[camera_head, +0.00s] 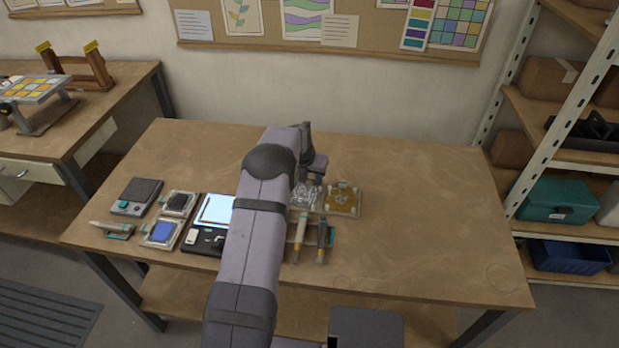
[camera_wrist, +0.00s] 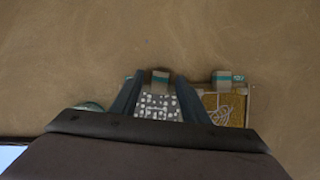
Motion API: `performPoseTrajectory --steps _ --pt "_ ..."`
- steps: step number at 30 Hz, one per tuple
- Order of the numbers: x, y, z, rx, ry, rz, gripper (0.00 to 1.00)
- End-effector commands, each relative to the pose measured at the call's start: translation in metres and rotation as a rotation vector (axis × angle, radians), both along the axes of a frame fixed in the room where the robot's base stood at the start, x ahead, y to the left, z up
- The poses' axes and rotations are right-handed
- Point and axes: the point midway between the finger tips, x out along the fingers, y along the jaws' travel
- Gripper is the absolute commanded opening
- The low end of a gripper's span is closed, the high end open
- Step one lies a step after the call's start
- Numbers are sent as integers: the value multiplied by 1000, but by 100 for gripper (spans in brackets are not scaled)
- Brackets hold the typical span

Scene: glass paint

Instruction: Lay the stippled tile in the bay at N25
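The stippled tile (camera_wrist: 158,108), dark grey with white spots, lies below my gripper in the wrist view. In the head view a grey-white speckled tile (camera_head: 308,193), seemingly the same one, lies just right of my arm, partly hidden. My gripper (camera_wrist: 159,76) has its two dark fingers apart, one on each side of the tile. I cannot tell whether they touch it. In the head view my gripper (camera_head: 315,170) is over the far side of that tile, its fingertips hard to see. No N25 marking can be read in either view.
An amber patterned tile (camera_head: 343,199) lies right of the speckled one. Brushes (camera_head: 322,242) lie in front. A bright light panel (camera_head: 216,209), a blue pad (camera_head: 162,232) and a grey scale (camera_head: 140,194) are at left. The table's right half (camera_head: 440,220) is clear.

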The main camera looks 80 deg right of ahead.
Motion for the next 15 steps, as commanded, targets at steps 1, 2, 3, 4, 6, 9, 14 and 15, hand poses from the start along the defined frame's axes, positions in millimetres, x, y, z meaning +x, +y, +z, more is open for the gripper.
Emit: performPoseTrajectory --steps 1,2,3,4,6,9,14,15 --pt "0 0 0 0 0 0 42" --pt "0 0 0 0 0 0 42" --pt "0 0 0 0 0 0 42" --pt "0 0 0 1 0 0 42" --pt "0 0 0 1 0 0 42" --pt "0 1 2 0 0 0 42" --pt "1 4 12 -1 0 0 42" --pt "1 6 16 -2 -1 0 42"
